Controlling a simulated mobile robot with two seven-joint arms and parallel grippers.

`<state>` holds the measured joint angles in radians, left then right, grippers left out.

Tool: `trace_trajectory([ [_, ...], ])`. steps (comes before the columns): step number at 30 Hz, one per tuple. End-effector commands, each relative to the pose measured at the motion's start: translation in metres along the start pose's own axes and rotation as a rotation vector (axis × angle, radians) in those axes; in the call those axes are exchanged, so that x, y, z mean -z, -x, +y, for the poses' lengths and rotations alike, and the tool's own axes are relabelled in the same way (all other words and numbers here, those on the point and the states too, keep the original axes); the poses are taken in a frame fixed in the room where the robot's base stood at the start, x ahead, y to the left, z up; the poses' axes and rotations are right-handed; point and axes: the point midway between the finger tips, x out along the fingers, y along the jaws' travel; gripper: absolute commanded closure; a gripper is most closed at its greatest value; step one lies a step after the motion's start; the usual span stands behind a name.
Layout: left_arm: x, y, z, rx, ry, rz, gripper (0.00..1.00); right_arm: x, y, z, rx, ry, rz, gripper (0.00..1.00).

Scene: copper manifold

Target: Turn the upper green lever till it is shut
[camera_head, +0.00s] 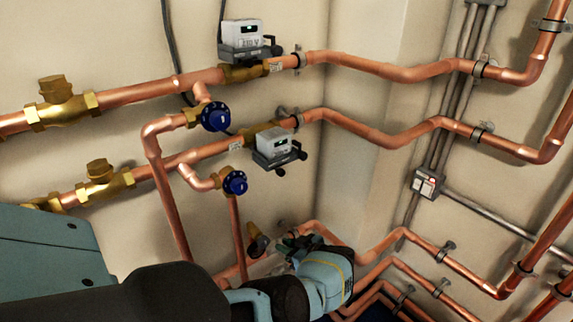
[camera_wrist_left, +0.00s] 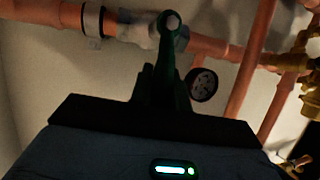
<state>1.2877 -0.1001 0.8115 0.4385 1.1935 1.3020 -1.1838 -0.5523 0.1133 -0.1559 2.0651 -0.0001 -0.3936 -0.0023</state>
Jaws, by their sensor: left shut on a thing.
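The green lever (camera_wrist_left: 171,50) shows dark in the left wrist view, with a pale round pivot at its top, in front of a valve on a copper pipe. It runs down from the pivot to my left gripper (camera_wrist_left: 165,88), which is shut on it. In the head view my left gripper (camera_head: 297,243) is low in the middle, close to the wall pipes. The lever is mostly hidden by the gripper there, so its exact angle is hard to tell. My right gripper is in neither view.
Two upper copper pipes (camera_head: 375,66) carry brass fittings, grey meters (camera_head: 272,146) and blue handwheels (camera_head: 215,116). A brass fitting (camera_head: 258,243) sits just left of my gripper. More copper pipes (camera_head: 432,250) run close on the right. A round dark gauge or wheel (camera_wrist_left: 203,85) is beside the lever.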

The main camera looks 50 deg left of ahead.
Motion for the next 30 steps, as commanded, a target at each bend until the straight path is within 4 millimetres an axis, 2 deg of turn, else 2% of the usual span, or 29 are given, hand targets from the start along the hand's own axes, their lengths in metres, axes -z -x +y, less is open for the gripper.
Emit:
trace_trajectory([
  [11,0.004,0.001,0.004,-0.01,-0.004,0.005,1.0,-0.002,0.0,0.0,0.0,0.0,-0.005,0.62],
  [12,0.004,0.001,0.004,-0.01,-0.003,0.005,0.77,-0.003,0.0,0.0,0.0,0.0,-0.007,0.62],
  [16,0.004,0.001,0.004,-0.009,-0.002,0.004,0.61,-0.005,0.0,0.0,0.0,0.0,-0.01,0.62],
  [25,0.002,0.003,0.002,-0.006,-0.003,0.002,0.61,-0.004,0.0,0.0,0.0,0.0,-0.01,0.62],
  [30,0.002,0.021,0.003,-0.008,-0.002,0.0,0.61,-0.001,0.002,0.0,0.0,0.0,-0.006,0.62],
])
